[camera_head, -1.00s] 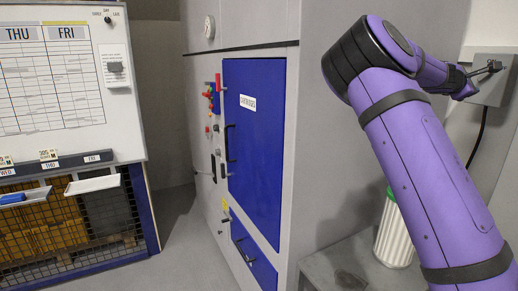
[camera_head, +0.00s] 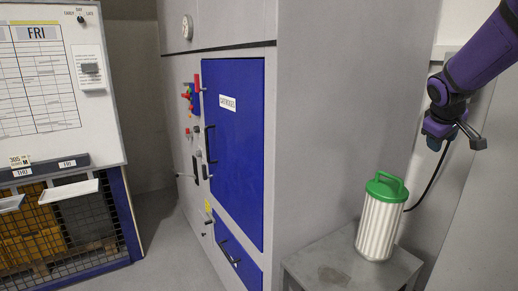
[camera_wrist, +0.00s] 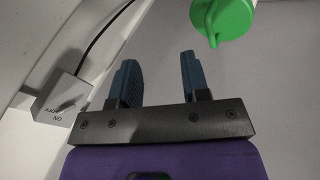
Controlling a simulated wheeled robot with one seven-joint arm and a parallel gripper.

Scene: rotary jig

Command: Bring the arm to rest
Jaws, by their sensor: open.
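My gripper (camera_wrist: 158,80) shows in the wrist view with its two blue-grey fingers apart and nothing between them. In the head view my purple arm comes in at the top right, and my gripper (camera_head: 437,142) hangs at its lower end, above and to the right of the canister. A white ribbed canister (camera_head: 381,225) with a green handled lid (camera_head: 387,187) stands upright on a grey stand. The green lid (camera_wrist: 222,18) also shows at the top of the wrist view, apart from the fingers.
A grey cabinet with a blue door (camera_head: 233,150) stands left of the grey stand (camera_head: 335,268). A grey switch box (camera_wrist: 62,98) with a cable is left of my gripper in the wrist view. A schedule board (camera_head: 40,85) and mesh cage (camera_head: 70,225) stand at far left.

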